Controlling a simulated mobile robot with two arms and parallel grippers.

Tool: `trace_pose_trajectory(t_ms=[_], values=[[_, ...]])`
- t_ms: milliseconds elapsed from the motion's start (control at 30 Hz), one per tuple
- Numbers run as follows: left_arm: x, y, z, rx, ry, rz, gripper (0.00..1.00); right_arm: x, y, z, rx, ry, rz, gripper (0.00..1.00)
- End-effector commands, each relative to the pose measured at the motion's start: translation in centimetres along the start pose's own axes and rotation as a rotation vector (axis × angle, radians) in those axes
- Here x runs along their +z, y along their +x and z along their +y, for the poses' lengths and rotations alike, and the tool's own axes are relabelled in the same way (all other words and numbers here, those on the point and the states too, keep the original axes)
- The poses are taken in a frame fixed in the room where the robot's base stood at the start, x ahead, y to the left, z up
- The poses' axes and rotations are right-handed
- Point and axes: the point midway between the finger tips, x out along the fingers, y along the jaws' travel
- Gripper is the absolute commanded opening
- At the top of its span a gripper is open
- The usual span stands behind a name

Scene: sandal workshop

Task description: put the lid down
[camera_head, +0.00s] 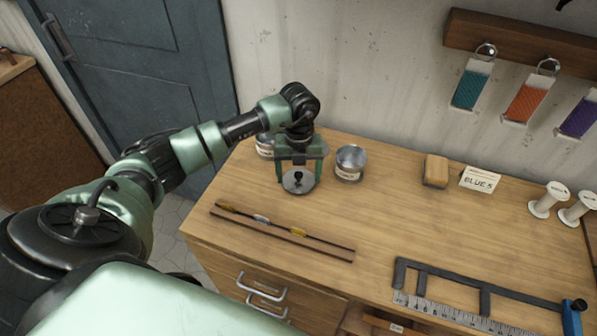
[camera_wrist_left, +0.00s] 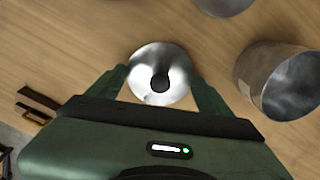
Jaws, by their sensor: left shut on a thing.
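The lid (camera_head: 299,182) is a round silvery disc with a dark knob in its middle. It also shows in the left wrist view (camera_wrist_left: 143,88), between the fingertips. My left gripper (camera_head: 298,178) points down and is shut on the lid over the left part of the workbench. I cannot tell whether the lid touches the bench top. An open metal tin (camera_head: 350,163) with a label stands just right of the gripper, its mouth uncovered; the left wrist view shows it too (camera_wrist_left: 280,82). Another tin (camera_head: 265,145) stands behind the gripper, partly hidden by my arm. My right gripper is not in view.
Thin rods (camera_head: 283,230) lie near the front left of the wooden bench (camera_head: 390,212). A wooden block (camera_head: 436,171), a "BLUES" card (camera_head: 480,179) and white spools (camera_head: 549,199) stand toward the back right. A dark frame with a ruler (camera_head: 470,297) lies at front right. The bench middle is clear.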

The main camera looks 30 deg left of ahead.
Motion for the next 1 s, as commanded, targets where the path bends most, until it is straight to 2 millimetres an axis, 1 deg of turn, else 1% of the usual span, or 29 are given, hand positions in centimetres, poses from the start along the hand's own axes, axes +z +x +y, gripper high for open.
trace_pose_trajectory(t_ms=[100, 300, 433, 467, 500, 733, 833, 867, 967, 1000], values=[[0.1, 0.5, 0.0, 0.000, -0.001, -0.002, 0.42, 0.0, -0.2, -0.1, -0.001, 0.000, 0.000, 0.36], [0.1, 0.5, 0.0, 0.000, 0.000, -0.002, 0.42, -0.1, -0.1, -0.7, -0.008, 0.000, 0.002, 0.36], [0.1, 1.0, 0.0, 0.000, 0.000, -0.002, 0.42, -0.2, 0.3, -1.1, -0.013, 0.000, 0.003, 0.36], [0.1, 0.8, 0.0, 0.000, 0.000, -0.002, 0.89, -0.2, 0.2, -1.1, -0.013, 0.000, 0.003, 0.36], [0.0, 0.8, 0.0, 0.000, 0.000, -0.001, 1.00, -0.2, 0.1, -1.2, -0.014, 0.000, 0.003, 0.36], [0.0, 0.7, 0.0, 0.000, 0.000, -0.001, 1.00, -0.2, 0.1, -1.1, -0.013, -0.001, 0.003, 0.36], [0.1, 0.2, 0.0, -0.001, 0.000, -0.002, 1.00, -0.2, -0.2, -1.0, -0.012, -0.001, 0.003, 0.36], [0.1, 0.1, 0.0, -0.001, 0.000, -0.003, 1.00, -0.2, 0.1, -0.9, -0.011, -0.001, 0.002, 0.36], [0.2, -1.3, -0.1, -0.003, 0.002, -0.005, 1.00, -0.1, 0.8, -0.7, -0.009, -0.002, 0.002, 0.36], [0.2, -2.0, 0.0, -0.002, 0.002, -0.007, 1.00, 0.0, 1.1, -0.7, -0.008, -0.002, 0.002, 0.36]])
